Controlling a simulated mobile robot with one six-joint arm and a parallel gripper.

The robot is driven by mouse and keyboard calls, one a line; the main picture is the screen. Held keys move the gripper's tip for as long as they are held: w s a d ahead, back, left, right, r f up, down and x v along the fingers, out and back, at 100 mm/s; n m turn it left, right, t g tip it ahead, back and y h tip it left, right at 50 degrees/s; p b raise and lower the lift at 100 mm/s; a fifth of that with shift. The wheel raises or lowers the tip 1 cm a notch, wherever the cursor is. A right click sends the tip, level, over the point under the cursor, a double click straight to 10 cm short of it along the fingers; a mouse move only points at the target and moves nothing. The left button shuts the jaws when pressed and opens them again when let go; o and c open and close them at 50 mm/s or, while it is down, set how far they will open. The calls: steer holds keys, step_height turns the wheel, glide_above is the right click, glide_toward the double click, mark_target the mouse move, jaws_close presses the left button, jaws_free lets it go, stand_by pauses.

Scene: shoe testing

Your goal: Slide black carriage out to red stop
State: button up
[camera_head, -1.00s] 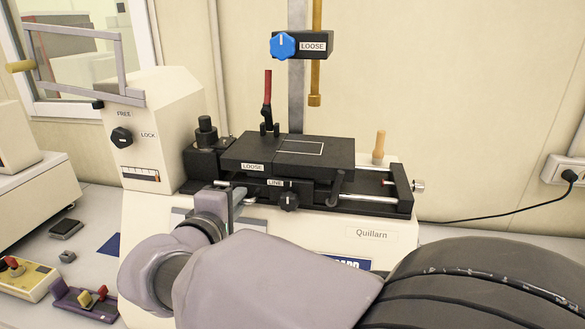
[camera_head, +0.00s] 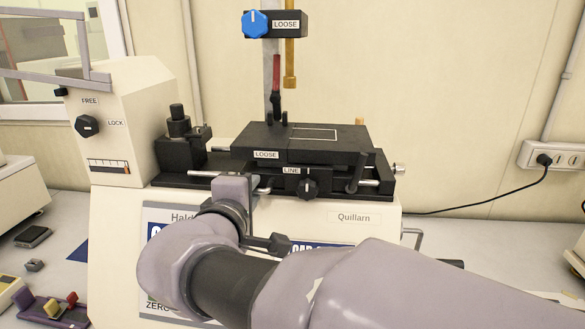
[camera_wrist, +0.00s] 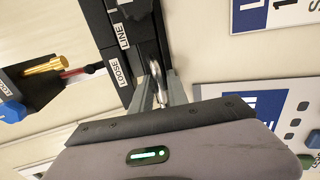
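The black carriage (camera_head: 262,142) sits on steel rails on a black bed (camera_head: 168,180). It bears LOOSE and LINE labels and a black knob (camera_head: 307,189), and stands towards the bed's right end. In the wrist view the carriage (camera_wrist: 103,35) is at top centre. My gripper (camera_wrist: 160,78) is at the carriage's lower left, its fingers parted on either side of a shiny rod. I cannot tell whether they touch it. My arm hides much of the gripper in the head view. I cannot make out a red stop.
A blue knob (camera_head: 256,24) and brass rod (camera_head: 290,55) hang above the carriage. A cream housing with a FREE/LOCK knob (camera_head: 87,126) stands left. A black clamp post (camera_head: 178,122) is at the bed's left end. A dark lever (camera_head: 357,172) stands at the right.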

steer(key=p+v, duration=0.3)
steer(key=v, duration=1.4)
steer(key=shift+s, duration=0.25)
steer(key=shift+d, duration=0.1)
